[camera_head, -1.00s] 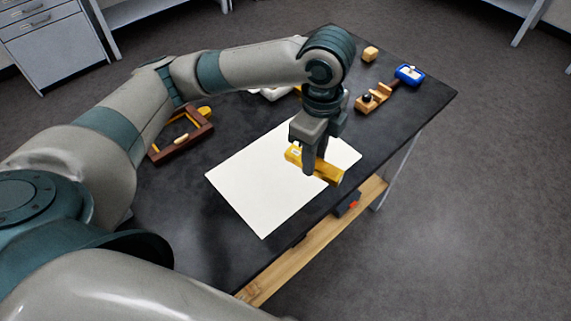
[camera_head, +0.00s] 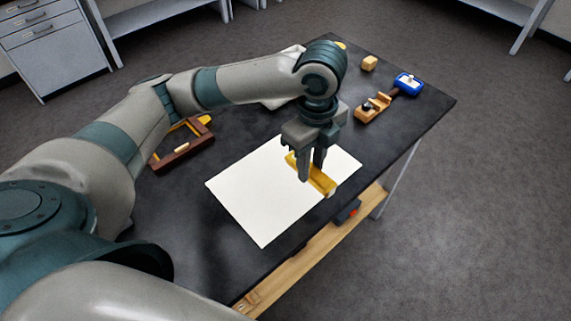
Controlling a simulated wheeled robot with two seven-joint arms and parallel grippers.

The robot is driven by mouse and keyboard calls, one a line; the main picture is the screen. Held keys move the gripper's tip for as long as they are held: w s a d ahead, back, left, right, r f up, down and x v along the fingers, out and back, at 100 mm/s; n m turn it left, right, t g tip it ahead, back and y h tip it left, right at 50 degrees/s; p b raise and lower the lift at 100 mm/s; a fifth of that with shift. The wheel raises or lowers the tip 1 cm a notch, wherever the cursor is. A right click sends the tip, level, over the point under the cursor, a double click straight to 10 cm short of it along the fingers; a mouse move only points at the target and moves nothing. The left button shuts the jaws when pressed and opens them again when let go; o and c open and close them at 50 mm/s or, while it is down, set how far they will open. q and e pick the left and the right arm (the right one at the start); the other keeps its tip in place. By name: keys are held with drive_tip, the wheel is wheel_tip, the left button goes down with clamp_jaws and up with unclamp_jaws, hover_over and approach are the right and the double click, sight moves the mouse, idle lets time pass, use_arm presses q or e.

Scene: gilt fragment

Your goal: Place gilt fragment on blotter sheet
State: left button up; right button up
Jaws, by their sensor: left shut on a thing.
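The gilt fragment (camera_head: 322,182) is a short gold-yellow bar. My left gripper (camera_head: 311,171) points down and is shut on it, with the fingers on either side of its middle. The blotter sheet (camera_head: 255,195) is a white rectangle lying flat on the dark table. The fragment shows over the right part of the sheet, with its near end close to the sheet's front right edge. I cannot tell whether it touches the sheet. My right gripper is not in view.
The black table (camera_head: 190,230) also holds a brown wooden frame (camera_head: 183,150) at left, a wooden block (camera_head: 369,63), a wooden tool (camera_head: 372,107) and a blue item (camera_head: 408,83) at back right. A wooden shelf (camera_head: 300,262) runs below the front edge.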

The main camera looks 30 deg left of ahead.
use_arm(q)
drive_tip(key=w+a+f, duration=0.1)
drive_tip(key=a+f, duration=0.1)
drive_tip(key=a, duration=0.1)
drive_tip(key=w+a+f+p, duration=0.1)
drive_tip(key=w+a+f, duration=0.1)
drive_tip(key=a, duration=0.1)
drive_tip(key=w+a+f+p, duration=0.1)
drive_tip(key=a+f, duration=0.1)
drive_tip(key=shift+w+a, duration=0.3)
drive_tip(key=shift+a, duration=0.1)
drive_tip(key=shift+f+p, duration=0.6)
drive_tip(key=shift+f, duration=1.35)
drive_tip(key=shift+f, duration=0.15)
drive_tip(key=o, duration=1.1)
drive_tip(key=shift+c, duration=0.2)
